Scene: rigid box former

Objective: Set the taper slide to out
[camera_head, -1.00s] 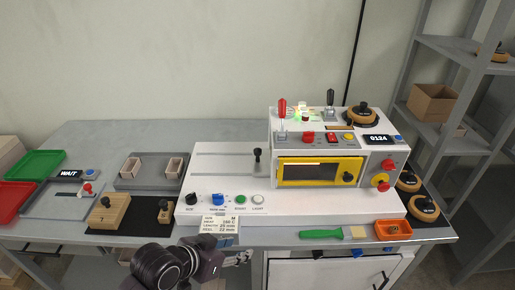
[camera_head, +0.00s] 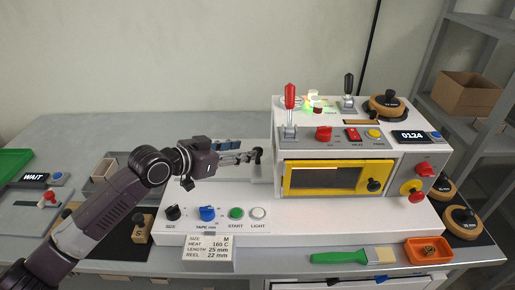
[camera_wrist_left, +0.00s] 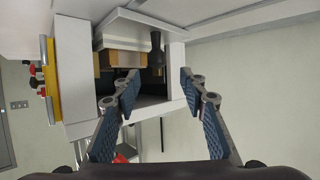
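The black upright knob (camera_head: 258,156) at the right end of the machine's slotted left deck appears to be the taper slide's handle; I can read no label on it. It also shows in the left wrist view (camera_wrist_left: 157,52), upper middle. My left gripper (camera_head: 250,155) reaches in from the left over the deck, its fingertips close to the knob. In the left wrist view the gripper (camera_wrist_left: 159,80) has its fingers spread, with the knob in line with the gap and apparently just beyond the tips. Contact is not clear. My right gripper is out of view.
The white machine (camera_head: 355,215) carries a yellow-framed window (camera_head: 285,178) right of the knob. A red-handled lever (camera_head: 290,97) stands above it. Dials and buttons (camera_head: 207,213) line the front below my arm. A green brush (camera_head: 338,258) and orange tray (camera_head: 428,251) lie at front right.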

